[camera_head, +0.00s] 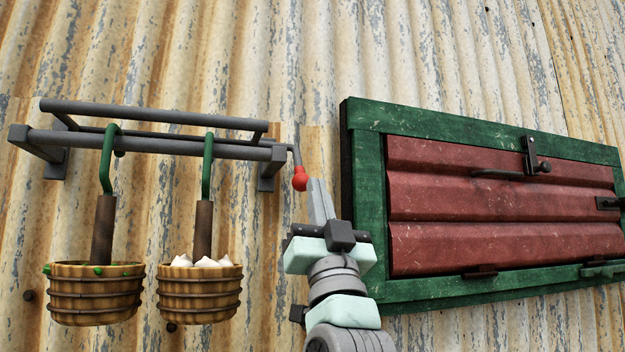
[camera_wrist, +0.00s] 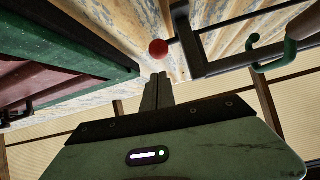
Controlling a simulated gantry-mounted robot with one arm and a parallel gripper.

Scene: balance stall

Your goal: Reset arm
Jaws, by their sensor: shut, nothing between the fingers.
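My gripper (camera_head: 320,202) points up, with its fingers together and nothing between them. In the head view its tips are just right of and below a red ball (camera_head: 300,178) on the end of a thin lever at the right end of a grey rail (camera_head: 150,142). In the wrist view the fingers (camera_wrist: 157,92) are also closed, and the red ball (camera_wrist: 158,49) shows just beyond the tips. I cannot tell whether the tips touch the ball.
Two wooden baskets hang by green hooks from the rail: the left basket (camera_head: 94,300) holds something green, the right basket (camera_head: 199,297) white pieces. A red shutter (camera_head: 460,200) in a green frame (camera_head: 370,180) is close on the right. The corrugated wall (camera_head: 300,60) stands behind.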

